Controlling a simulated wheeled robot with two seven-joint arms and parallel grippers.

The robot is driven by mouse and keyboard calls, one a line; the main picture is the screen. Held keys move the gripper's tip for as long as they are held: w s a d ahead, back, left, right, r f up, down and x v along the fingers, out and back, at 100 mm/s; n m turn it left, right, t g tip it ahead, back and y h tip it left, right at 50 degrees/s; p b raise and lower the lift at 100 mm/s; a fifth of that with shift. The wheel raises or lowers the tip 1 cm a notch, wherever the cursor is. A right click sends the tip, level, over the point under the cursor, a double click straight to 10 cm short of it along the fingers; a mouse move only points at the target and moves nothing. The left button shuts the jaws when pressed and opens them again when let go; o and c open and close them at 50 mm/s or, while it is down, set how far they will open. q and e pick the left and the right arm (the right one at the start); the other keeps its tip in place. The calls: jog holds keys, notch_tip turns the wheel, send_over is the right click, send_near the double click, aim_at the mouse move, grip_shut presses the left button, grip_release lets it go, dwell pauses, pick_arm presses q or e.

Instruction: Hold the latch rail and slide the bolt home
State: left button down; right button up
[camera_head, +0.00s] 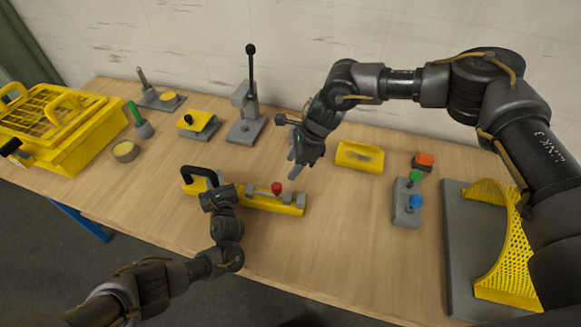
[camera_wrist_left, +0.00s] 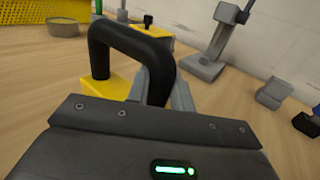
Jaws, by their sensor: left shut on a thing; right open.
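The latch rail (camera_head: 262,200) is a yellow bar lying on the table, with grey blocks on top and a black arched handle (camera_head: 201,172) at its left end. The bolt has a red knob (camera_head: 277,188) standing on the rail's right half. My left gripper (camera_head: 211,187) is shut on the black handle, which also shows large in the left wrist view (camera_wrist_left: 130,45). The fingertips partly hide behind the wrist there. My right gripper (camera_head: 296,158) is open and empty, above and behind the rail, up and to the right of the red knob, apart from it.
A yellow tray (camera_head: 360,157) lies right of my right gripper. A grey block with green and blue knobs (camera_head: 407,202) stands further right. A grey lever stand (camera_head: 246,122) and a yellow-topped device (camera_head: 198,124) stand behind the rail. The table in front of the rail's right end is clear.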

pick_arm(q)
jog(key=c, duration=1.1)
grip_release()
jog(key=shift+c, duration=0.2)
